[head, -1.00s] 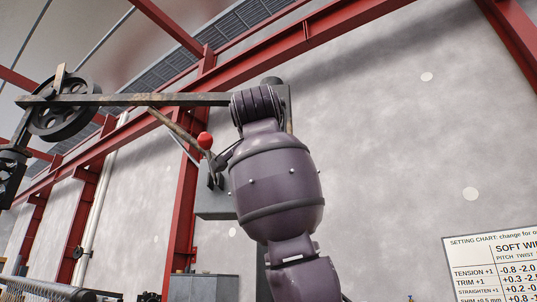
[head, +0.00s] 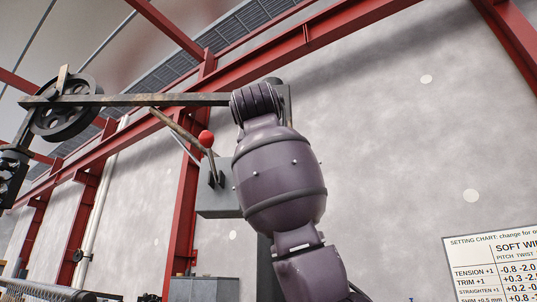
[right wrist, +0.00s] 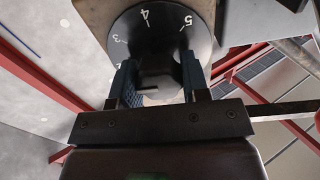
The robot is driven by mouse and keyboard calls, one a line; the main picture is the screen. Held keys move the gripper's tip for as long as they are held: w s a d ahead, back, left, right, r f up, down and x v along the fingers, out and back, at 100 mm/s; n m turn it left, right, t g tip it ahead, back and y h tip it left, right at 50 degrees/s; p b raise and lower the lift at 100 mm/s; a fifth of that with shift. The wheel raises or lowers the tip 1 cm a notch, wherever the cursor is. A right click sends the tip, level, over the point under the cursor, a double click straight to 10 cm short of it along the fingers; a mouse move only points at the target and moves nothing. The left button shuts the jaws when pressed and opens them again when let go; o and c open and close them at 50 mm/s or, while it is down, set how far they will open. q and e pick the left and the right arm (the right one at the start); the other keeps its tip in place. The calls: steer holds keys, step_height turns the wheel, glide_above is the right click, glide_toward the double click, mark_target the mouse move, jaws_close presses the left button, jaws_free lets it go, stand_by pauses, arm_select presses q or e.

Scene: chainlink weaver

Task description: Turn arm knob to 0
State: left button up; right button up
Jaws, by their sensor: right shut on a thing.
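The round black dial (right wrist: 130,25) has white numerals, with 3, 4 and 5 visible in the right wrist view. The numerals stand tilted around its rim. The dark arm knob (right wrist: 160,62) is at its middle, between the two blue-padded fingers of my right gripper (right wrist: 160,78), which is shut on it. The pointer and the 0 mark cannot be made out. In the head view my purple right arm reaches up and hides the dial, the knob and the right gripper. My left gripper is not in view.
A long metal beam (head: 150,100) runs left to a black spoked wheel (head: 65,105). A lever with a red ball (head: 206,138) stands on a grey box (head: 218,203) beside my arm. A setting chart (head: 495,268) is at lower right.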

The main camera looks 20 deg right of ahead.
steer(key=n, duration=0.4)
steer(key=shift+n, duration=0.3)
steer(key=n, duration=0.4)
steer(key=shift+a+n, duration=0.1)
steer(key=shift+n, duration=0.2)
steer(key=n, duration=0.5)
steer(key=shift+f, duration=0.1)
steer(key=shift+f+n, duration=0.1)
steer(key=shift+n, duration=2.1)
steer(key=o, duration=0.9)
steer(key=shift+a, duration=0.1)
steer(key=shift+s, duration=0.1)
